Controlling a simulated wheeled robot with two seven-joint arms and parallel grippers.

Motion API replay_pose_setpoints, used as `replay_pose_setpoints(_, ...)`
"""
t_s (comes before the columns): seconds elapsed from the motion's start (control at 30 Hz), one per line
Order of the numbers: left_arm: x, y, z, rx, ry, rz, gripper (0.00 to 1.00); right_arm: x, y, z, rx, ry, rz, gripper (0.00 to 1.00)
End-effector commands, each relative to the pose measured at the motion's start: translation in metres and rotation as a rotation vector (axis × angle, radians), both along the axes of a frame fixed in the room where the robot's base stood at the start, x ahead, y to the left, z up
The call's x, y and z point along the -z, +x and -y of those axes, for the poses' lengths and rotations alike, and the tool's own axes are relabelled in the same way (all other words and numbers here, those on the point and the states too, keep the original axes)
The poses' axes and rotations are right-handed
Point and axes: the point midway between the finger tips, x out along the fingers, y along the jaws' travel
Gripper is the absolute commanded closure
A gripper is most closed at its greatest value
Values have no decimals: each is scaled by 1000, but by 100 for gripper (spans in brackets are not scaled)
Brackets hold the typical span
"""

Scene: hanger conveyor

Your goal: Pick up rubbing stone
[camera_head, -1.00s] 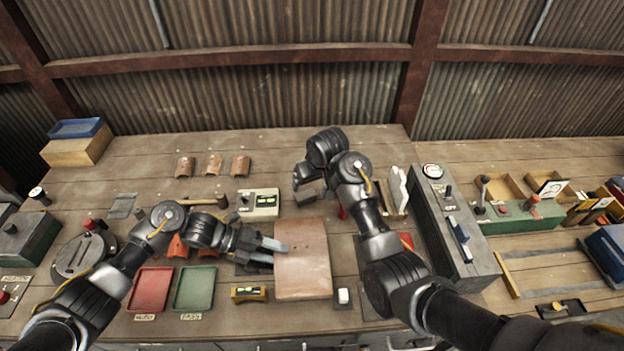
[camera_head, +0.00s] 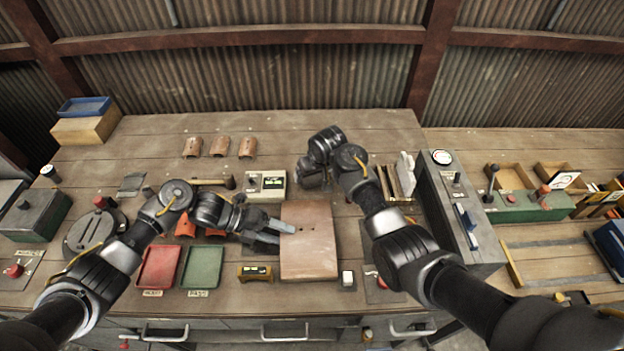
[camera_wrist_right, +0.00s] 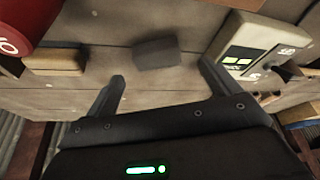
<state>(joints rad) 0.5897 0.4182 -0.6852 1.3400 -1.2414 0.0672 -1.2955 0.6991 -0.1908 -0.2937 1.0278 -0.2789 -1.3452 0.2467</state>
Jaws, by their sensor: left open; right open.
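A small dark grey block (camera_wrist_right: 157,52), which looks like the rubbing stone, lies on the wooden table in the right wrist view. My right gripper (camera_wrist_right: 162,82) is open, with one finger on each side of the picture and the block ahead between them, apart from both. In the head view my right gripper (camera_head: 312,182) is over the table, right of the beige box, and the block cannot be made out there. My left gripper (camera_head: 285,234) is open, its fingertips over the left part of a brown slab (camera_head: 309,262).
The beige box (camera_head: 267,186) with a green display stands close to the right gripper; it also shows in the right wrist view (camera_wrist_right: 262,45). A red object (camera_wrist_right: 25,25) and a wooden block (camera_wrist_right: 55,61) are at the wrist view's left. Red (camera_head: 159,268) and green trays (camera_head: 203,267) lie left.

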Motion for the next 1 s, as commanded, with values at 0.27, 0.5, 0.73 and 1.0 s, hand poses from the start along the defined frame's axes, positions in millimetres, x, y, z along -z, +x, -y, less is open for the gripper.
replay_pose_setpoints(0.27,0,0,0,0,0,0,42,14,5,1,0,-2,-3,11)
replay_pose_setpoints(0.5,0,0,0,0,0,0,42,40,16,-2,0,0,-3,11)
replay_pose_setpoints(0.73,0,0,0,0,0,0,42,48,20,-3,0,0,0,11)
replay_pose_setpoints(1.0,0,0,0,0,0,0,42,49,20,-3,0,0,0,21)
